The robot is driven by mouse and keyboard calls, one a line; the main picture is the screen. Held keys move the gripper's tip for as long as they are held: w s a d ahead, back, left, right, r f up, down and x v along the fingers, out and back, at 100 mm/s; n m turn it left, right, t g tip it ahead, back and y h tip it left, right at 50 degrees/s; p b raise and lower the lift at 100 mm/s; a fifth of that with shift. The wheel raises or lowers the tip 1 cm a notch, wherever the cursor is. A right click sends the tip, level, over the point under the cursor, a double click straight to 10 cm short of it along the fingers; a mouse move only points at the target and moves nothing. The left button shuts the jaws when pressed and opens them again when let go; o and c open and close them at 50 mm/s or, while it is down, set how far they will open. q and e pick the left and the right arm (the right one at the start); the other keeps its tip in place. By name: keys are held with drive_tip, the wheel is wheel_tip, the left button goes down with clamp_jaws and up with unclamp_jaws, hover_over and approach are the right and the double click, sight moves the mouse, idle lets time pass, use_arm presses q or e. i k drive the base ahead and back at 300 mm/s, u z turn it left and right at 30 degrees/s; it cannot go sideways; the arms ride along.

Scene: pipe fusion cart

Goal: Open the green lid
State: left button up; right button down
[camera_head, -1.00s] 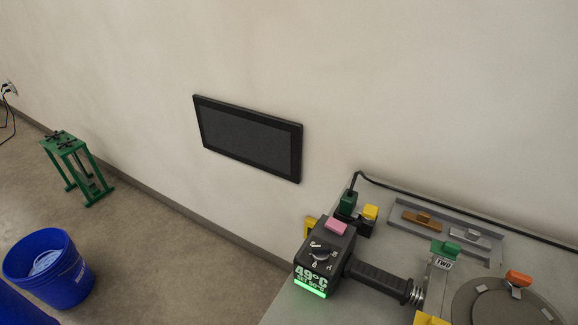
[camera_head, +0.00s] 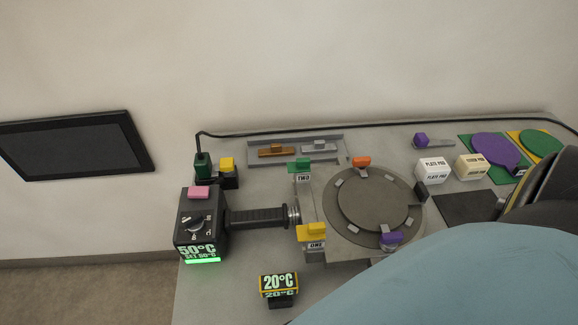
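No part in view is plainly a green lid. The green block sits upright at the back left of a round grey plate (camera_head: 372,200). Neither of my grippers shows in view. A large light blue shape and a dark curved part hide the cart's front right.
A black heater box (camera_head: 201,222) reads 50°C, its handle pointing right towards the plate. A 20°C display (camera_head: 279,287) stands in front. White and cream pad boxes (camera_head: 433,170) stand right of the plate. A black cable runs along the back; the wall is close behind.

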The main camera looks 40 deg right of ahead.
sight(302, 165)
drive_tip(key=u, duration=0.2)
drive_tip(key=k, duration=0.55)
drive_tip(key=z, duration=1.25)
drive_tip(key=i, duration=0.5)
